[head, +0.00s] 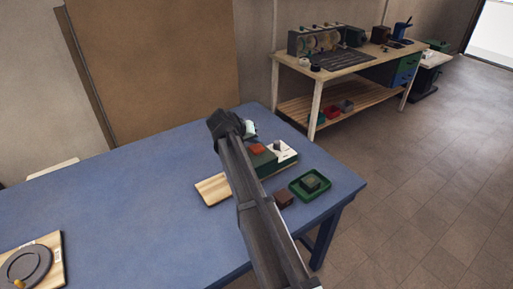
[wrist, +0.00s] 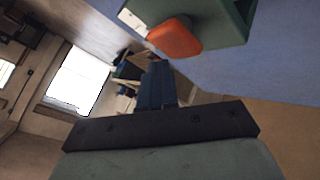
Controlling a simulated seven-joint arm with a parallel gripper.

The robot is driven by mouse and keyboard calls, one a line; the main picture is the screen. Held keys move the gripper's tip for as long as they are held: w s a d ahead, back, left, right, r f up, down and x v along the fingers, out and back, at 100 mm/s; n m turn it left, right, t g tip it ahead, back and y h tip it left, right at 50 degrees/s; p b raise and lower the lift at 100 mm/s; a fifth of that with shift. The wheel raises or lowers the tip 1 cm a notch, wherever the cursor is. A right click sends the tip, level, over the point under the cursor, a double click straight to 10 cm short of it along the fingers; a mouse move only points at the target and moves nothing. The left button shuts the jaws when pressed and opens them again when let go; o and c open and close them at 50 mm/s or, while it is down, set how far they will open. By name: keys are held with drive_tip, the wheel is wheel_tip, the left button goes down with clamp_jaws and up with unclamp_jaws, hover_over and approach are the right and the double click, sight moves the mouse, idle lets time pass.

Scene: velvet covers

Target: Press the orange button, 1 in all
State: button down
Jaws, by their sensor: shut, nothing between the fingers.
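The orange button (head: 257,148) sits on a dark green box (head: 266,161) on the blue table, beside my arm in the head view. In the wrist view the orange button (wrist: 175,38) sticks out from the green box (wrist: 238,18) at the top. My gripper (wrist: 155,70) is shut and empty, its fingers pointing up the picture. The fingertips show just below and left of the button, with a visible gap in the picture; I cannot tell the depth between them. In the head view the fingers are not clearly seen, and my arm hides part of the box.
A white panel with a grey block (head: 284,150) adjoins the box. A wooden board (head: 211,190), a brown cube (head: 284,199) and a green tray (head: 297,193) holding a dark cube are close by. A round dark dial (head: 25,268) lies front left. The table's left middle is clear.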

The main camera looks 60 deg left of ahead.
sight(254, 148)
drive_tip(key=shift+r, duration=2.5)
